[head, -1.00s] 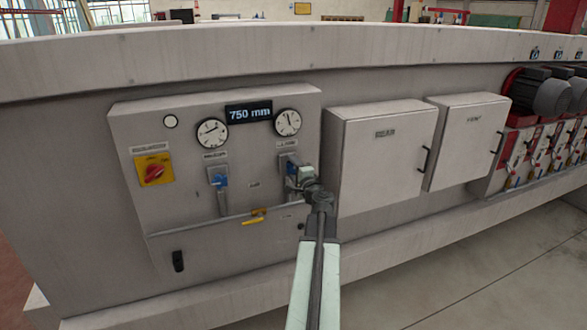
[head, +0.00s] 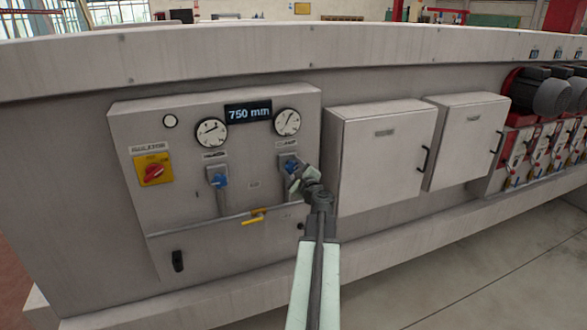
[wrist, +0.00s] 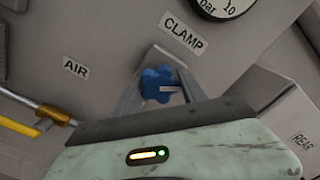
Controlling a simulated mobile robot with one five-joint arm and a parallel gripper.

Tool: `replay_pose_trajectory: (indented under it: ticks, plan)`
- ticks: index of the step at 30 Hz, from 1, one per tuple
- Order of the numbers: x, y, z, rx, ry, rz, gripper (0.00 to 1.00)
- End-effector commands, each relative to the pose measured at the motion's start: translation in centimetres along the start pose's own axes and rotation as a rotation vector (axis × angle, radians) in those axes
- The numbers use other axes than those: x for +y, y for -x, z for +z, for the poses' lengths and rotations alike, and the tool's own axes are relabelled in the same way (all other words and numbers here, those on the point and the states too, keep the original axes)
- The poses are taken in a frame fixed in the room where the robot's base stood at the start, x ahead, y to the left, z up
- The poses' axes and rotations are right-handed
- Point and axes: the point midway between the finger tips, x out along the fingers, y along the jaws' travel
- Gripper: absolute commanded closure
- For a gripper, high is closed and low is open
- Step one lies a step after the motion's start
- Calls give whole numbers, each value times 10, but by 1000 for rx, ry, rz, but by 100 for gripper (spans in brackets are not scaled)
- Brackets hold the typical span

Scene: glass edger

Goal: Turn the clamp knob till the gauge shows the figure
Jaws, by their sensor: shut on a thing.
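The blue clamp knob (wrist: 158,86) is below the CLAMP label (wrist: 184,33) in the wrist view. My gripper (wrist: 165,88) is shut on it, a finger on each side. In the head view my gripper (head: 293,168) reaches the knob from the lower right and partly covers it. The clamp gauge (head: 287,122) is above the knob, its needle pointing up and to the right; its figures are too small to read. In the wrist view only the gauge's lower edge (wrist: 222,8) shows, with "bar" and "10", and its needle is out of sight.
A second gauge (head: 212,132) and blue knob (head: 220,181) are to the left. A display (head: 248,112) reads 750 mm. A red switch (head: 153,171) sits far left, a yellow-handled valve (head: 254,217) below. A grey cabinet (head: 384,155) stands close on the right.

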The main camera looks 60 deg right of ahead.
Motion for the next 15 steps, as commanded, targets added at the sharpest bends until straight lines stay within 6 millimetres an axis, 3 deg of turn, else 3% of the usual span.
replay_pose_trajectory:
  ticks: [15]
  plan:
    - [0,1,-1,2,-27,0,91]
